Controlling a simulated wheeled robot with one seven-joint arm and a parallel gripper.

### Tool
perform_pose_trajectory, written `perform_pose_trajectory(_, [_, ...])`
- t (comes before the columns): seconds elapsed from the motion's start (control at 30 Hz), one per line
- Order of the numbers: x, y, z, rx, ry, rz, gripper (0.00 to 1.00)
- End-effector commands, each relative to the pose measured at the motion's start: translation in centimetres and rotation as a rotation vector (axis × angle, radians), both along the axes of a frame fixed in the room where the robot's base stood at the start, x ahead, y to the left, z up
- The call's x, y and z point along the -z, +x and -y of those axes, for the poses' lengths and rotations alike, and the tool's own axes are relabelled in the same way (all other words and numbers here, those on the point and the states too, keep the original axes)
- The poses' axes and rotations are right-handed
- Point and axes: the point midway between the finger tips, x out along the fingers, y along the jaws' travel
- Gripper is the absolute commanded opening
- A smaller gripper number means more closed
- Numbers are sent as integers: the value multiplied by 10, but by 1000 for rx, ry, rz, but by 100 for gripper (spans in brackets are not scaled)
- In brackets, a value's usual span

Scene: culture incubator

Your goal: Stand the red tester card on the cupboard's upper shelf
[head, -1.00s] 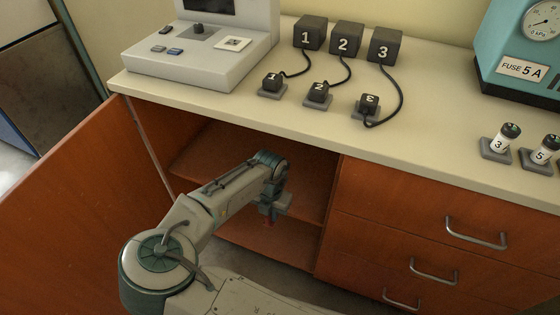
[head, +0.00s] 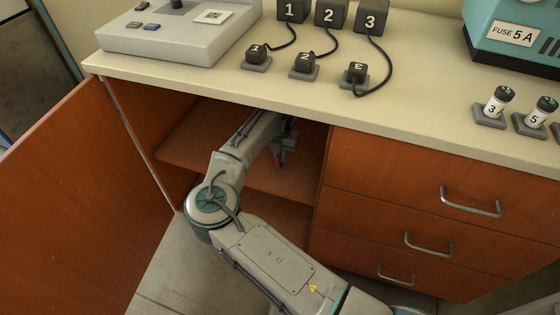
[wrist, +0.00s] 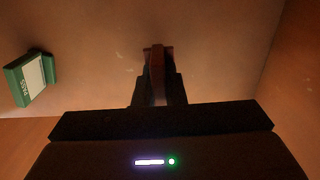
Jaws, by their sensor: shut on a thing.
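The red tester card (head: 277,161) is a small, dark red piece at my gripper's tip, inside the open cupboard. In the wrist view the card (wrist: 157,65) is a narrow, dim reddish strip between the two fingers. My gripper (head: 283,154) is shut on it; its fingers also show in the wrist view (wrist: 157,92). The upper shelf (head: 185,146) is a brown board, and my gripper is over it, under the worktop. Whether the card touches the shelf I cannot tell.
A green piece with a pale label (wrist: 32,77) is at the left in the wrist view, apart from my gripper. A cupboard wall (wrist: 300,80) is at the right. The open door (head: 70,200) is at the left, drawers (head: 420,205) at the right. The worktop edge (head: 240,98) is just above my arm.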

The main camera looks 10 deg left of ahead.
Motion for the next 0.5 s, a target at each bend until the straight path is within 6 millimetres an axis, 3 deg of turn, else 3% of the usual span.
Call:
perform_pose_trajectory(0.03, [12, 0, -1, -1, 4, 0, 0])
perform_pose_trajectory(0.2, [23, 0, 1, 0, -3, 2, 0])
perform_pose_trajectory(0.5, [23, 0, 0, 0, 1, 1, 0])
